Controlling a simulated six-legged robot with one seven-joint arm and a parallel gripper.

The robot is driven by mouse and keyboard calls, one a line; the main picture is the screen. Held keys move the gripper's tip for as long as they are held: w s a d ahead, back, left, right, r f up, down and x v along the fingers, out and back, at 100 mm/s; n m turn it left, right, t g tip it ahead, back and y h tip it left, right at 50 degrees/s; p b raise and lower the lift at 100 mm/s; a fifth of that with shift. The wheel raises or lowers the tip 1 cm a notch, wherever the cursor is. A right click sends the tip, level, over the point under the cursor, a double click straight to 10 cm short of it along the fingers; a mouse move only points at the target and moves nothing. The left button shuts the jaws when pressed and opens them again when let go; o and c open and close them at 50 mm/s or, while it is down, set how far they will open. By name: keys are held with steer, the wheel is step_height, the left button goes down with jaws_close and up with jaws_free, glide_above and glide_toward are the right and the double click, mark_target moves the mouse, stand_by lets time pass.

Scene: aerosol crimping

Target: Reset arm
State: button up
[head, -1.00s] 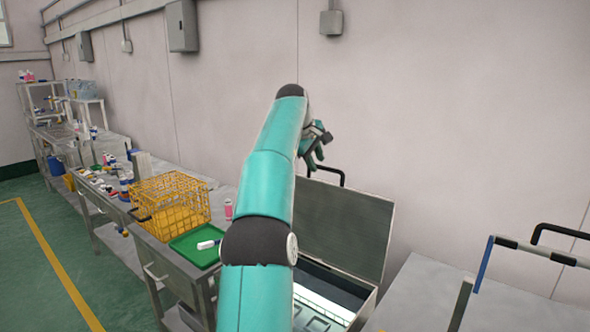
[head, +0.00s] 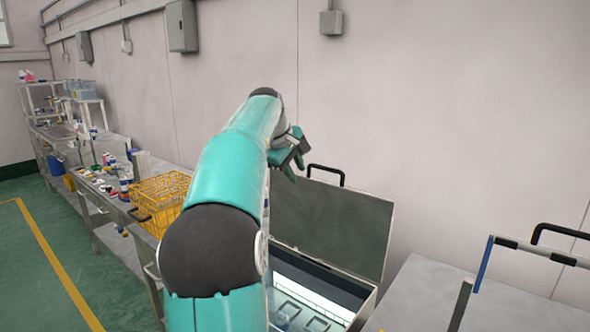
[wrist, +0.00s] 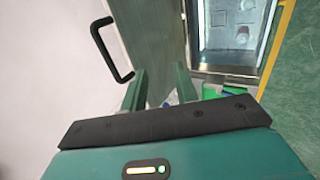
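My gripper (head: 291,164) is at the end of my teal arm, raised in front of the open case's lid in the head view. In the wrist view its two green fingers (wrist: 160,82) stand apart with a gap between them, and nothing is held in it. A small white and blue thing shows low beyond the gap, too small to tell. The open case (head: 325,290) has its grey lid (head: 335,225) up against the wall. In the wrist view the lit case interior (wrist: 232,50) holds some round items, one reddish.
A yellow wire basket (head: 160,195) sits on the bench at left, partly behind my arm. A black handle (wrist: 108,50) stands out from the lid near my fingers. A bare grey table (head: 425,290) with a frame (head: 520,247) is at right.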

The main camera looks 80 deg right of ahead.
stand_by(0.4)
steer(key=w+a+f+n+t, duration=0.2)
steer(key=w+a+t, duration=0.3)
steer(key=w+a, duration=1.6)
steer(key=w+a+f+n+t+y, duration=0.1)
steer(key=w+a+f, duration=0.15)
steer(key=a, duration=0.65)
steer(key=w+a+f+t+y, duration=0.1)
steer(key=w+a, duration=0.2)
steer(key=a, duration=0.6)
steer(key=s+a+f+y, duration=0.1)
steer(key=s+a+f, duration=0.1)
steer(key=a, duration=0.6)
steer(key=s+a+f+n+t+y, duration=0.1)
steer(key=s+a+f, duration=0.1)
steer(key=a+f, duration=0.3)
steer(key=s+a+f+n+y, duration=0.1)
steer(key=a+f, duration=0.3)
steer(key=a, duration=0.7)
steer(key=shift+s+a+f+y, duration=0.15)
steer(key=shift+s+a+y, duration=0.15)
steer(key=shift+s, duration=0.4)
